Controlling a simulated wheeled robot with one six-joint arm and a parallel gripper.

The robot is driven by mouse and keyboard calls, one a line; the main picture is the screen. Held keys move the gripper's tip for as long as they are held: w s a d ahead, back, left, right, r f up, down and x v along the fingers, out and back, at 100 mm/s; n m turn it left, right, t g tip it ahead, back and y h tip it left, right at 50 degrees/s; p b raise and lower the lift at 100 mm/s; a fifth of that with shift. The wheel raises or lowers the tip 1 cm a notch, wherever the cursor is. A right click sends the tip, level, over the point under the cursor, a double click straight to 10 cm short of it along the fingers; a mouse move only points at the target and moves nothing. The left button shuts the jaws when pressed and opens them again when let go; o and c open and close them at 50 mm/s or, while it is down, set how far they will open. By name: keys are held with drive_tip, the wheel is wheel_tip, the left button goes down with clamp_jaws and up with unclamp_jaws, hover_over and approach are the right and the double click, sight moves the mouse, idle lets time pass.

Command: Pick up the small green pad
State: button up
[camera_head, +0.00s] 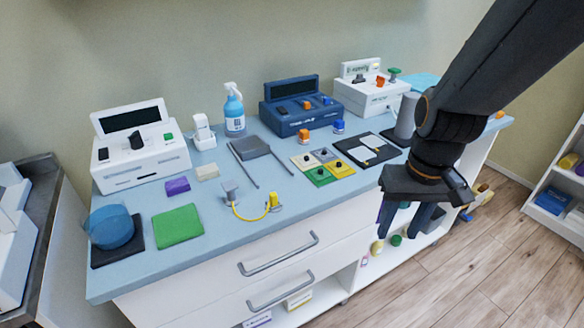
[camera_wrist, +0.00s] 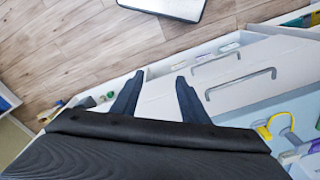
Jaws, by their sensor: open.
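The small green pad (camera_head: 319,177) is a flat square with a black knob on top. It lies on the blue counter top in a group of small square pads, at the front left of that group. A yellow pad (camera_head: 341,170) is to its right, with a grey and a pale one behind. My gripper (camera_head: 403,222) is open and empty, to the right of the pad and beyond the counter's front edge. The wrist view shows its two fingers (camera_wrist: 159,80) spread apart over the drawer fronts and floor. The green pad is not visible there.
A larger green cloth (camera_head: 178,225) lies at the front left. A black-and-white board (camera_head: 367,150) lies right of the pads. A grey frame with two rods (camera_head: 250,147) is to their left. Devices and a spray bottle (camera_head: 234,112) line the back. Drawer handles (camera_head: 278,257) protrude in front.

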sight(321, 170)
drive_tip(key=w+a+r+n+t+y+p, duration=0.1)
drive_tip(key=w+a+r+n+t+p, duration=0.15)
drive_tip(key=w+a, duration=0.5)
drive_tip(key=w+a+r+n+t+y+p, duration=0.1)
drive_tip(key=w+a+r+n+p, duration=0.1)
drive_tip(key=w+a+r+n, duration=0.5)
drive_tip(key=shift+w+a+f+m+g, duration=0.1)
drive_tip(key=shift+w+f+m, duration=0.65)
drive_tip(key=shift+f, duration=0.9)
drive_tip(key=shift+w+a+f+m+g, duration=0.1)
drive_tip(key=shift+w+f+m, duration=0.3)
drive_tip(key=shift+w+f, duration=0.9)
drive_tip(key=shift+w+a+f+m+g, duration=0.1)
drive_tip(key=shift+w+f+m, duration=0.45)
drive_tip(key=shift+f, duration=1.4)
drive_tip(key=shift+d, duration=0.1)
drive_tip(key=c, duration=0.5)
